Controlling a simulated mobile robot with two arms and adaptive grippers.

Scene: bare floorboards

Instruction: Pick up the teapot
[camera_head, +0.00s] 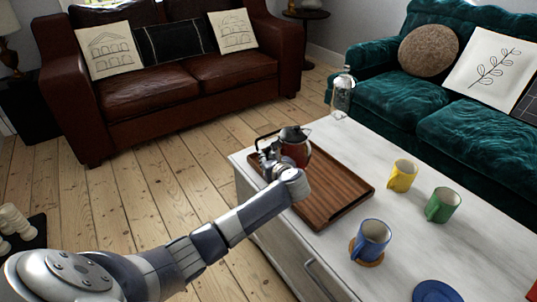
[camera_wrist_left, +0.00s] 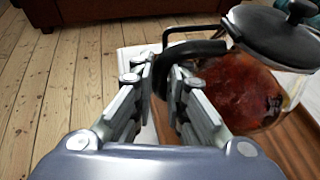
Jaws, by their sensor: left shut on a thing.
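The teapot (camera_head: 298,148) is a glass pot with a dark lid and reddish-brown contents. It is at the far end of the wooden tray (camera_head: 335,197) on the white table. My left gripper (camera_head: 268,150) is at the teapot's left side in the head view, partly hiding it. In the left wrist view, the teapot (camera_wrist_left: 245,88) fills the upper right, and its black handle passes between the fingertips of my left gripper (camera_wrist_left: 170,70). The gripper is shut on the handle. Whether the teapot's base touches the tray is hard to tell. My right gripper is not in view.
A yellow mug (camera_head: 403,176), a green mug (camera_head: 441,205) and a blue mug (camera_head: 371,241) on a coaster stand right of the tray. A clear glass bottle (camera_head: 342,93) stands at the table's far end. A blue disc (camera_head: 437,293) lies at the near edge.

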